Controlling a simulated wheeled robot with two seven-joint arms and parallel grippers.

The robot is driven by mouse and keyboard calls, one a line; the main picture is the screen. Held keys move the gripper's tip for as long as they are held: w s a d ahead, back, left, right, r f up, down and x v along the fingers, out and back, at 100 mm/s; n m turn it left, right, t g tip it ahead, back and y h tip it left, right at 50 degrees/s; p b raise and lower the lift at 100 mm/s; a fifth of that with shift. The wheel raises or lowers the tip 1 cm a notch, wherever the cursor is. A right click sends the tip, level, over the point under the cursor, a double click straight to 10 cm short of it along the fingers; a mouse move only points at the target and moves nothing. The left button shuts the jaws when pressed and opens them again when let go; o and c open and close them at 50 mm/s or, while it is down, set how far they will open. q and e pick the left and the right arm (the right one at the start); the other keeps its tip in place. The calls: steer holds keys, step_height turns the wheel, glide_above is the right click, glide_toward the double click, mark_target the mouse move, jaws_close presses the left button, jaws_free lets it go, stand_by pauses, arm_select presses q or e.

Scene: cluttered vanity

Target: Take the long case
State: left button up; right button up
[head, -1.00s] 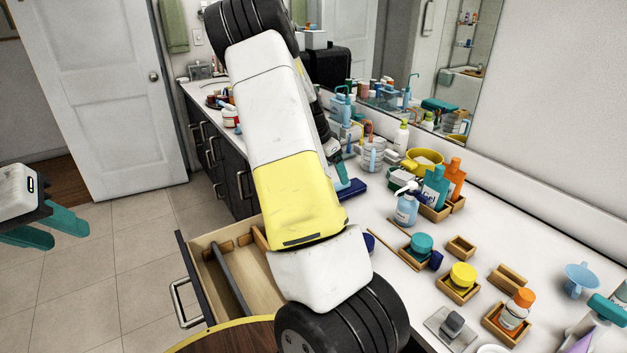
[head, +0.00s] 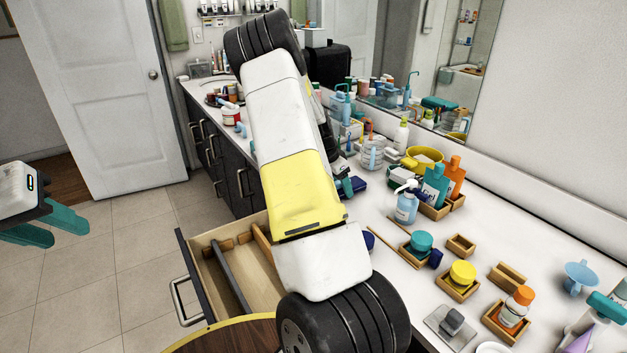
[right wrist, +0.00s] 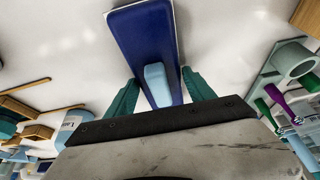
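The long case is dark blue and lies on the white counter. In the right wrist view the case (right wrist: 146,35) runs away from my gripper and has a light blue raised piece (right wrist: 158,84) at its near part. My right gripper (right wrist: 160,77) is open, its teal fingers on either side of that piece, with gaps visible. In the head view the case (head: 358,184) shows only partly beside my right arm, which hides much of it. My left gripper (head: 68,237) is open and empty over the floor at far left.
An open drawer (head: 240,270) lies below my right arm. A blue pump bottle (head: 406,207), a teal-lidded jar (head: 421,242) and several small wooden trays crowd the counter to the right. In the wrist view, a pale green holder (right wrist: 290,62) stands right of the case.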

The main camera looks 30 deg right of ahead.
steer(key=c, duration=1)
steer(key=shift+r, duration=0.1)
